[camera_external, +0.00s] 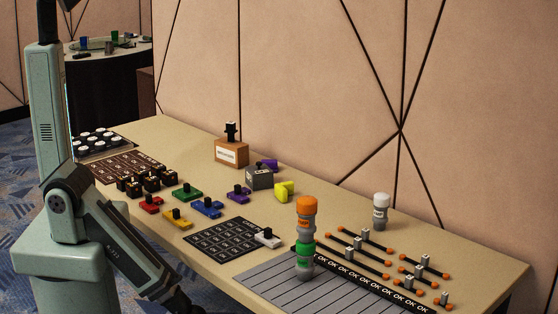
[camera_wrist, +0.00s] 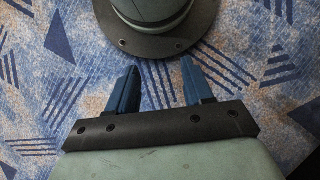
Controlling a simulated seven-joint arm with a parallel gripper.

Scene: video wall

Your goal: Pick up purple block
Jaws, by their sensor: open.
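A purple block (camera_external: 238,194) with a black knob on top lies on the beige table in the external view, right of the blue block. A second purple piece (camera_external: 268,164) shows farther back, partly hidden behind a grey box. My gripper (camera_wrist: 158,82) is open and empty in the wrist view, its two blue fingers apart above patterned carpet. No block shows in the wrist view. In the external view my arm hangs down at the near left, and its end is cut off at the bottom edge, well away from the purple block.
Blue (camera_external: 207,207), green (camera_external: 187,193), red (camera_external: 150,204) and yellow (camera_external: 177,218) knobbed blocks lie left of the purple one. The grey box (camera_external: 259,178) and a yellow-green piece (camera_external: 284,191) stand behind it. Stacked orange-and-green jars (camera_external: 306,230) stand to the right.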

